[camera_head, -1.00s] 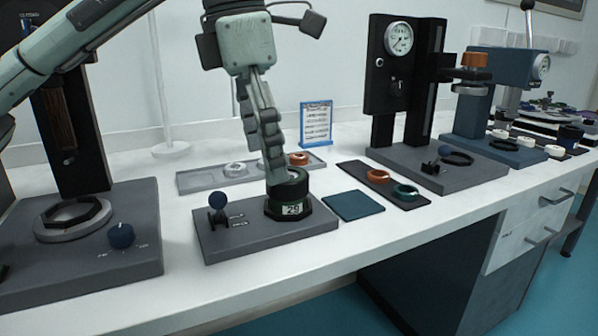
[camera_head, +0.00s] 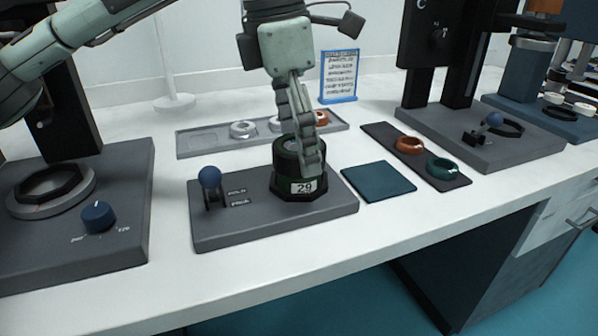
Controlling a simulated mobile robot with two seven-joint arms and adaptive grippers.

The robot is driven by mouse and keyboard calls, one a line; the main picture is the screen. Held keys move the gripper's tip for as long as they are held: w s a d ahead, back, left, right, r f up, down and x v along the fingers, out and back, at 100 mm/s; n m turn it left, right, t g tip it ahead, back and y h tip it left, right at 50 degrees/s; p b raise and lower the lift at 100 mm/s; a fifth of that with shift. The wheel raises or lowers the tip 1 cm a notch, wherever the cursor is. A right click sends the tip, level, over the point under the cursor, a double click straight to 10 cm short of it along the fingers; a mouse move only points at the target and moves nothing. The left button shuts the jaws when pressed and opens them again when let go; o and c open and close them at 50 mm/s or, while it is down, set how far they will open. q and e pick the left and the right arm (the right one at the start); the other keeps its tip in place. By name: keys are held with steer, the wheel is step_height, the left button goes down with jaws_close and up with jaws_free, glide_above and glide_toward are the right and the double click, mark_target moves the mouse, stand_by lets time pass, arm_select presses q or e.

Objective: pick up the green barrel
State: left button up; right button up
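The green barrel (camera_head: 286,157) is a dark green cylinder. It stands upright in the black holder (camera_head: 300,186) marked 29, on a grey base plate (camera_head: 250,222) at the middle of the table. My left gripper (camera_head: 301,152) points down at the barrel, with one finger overlapping the barrel's front right side. The other finger is largely hidden, so I cannot tell whether the fingers are closed on it. My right gripper is out of view.
A blue-knobbed lever (camera_head: 209,178) stands left on the same plate. A dark teal mat (camera_head: 378,182) lies to the right, beside a dark tray (camera_head: 446,171) with orange and green rings. A grey tray (camera_head: 198,142) lies behind. Bare white table runs along the front.

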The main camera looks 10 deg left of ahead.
arm_select(q)
steer(key=shift+f, duration=0.3)
steer(key=shift+c, duration=0.6)
steer(key=c, duration=1.2)
steer(key=shift+c, duration=0.2)
steer(key=shift+r, duration=0.15)
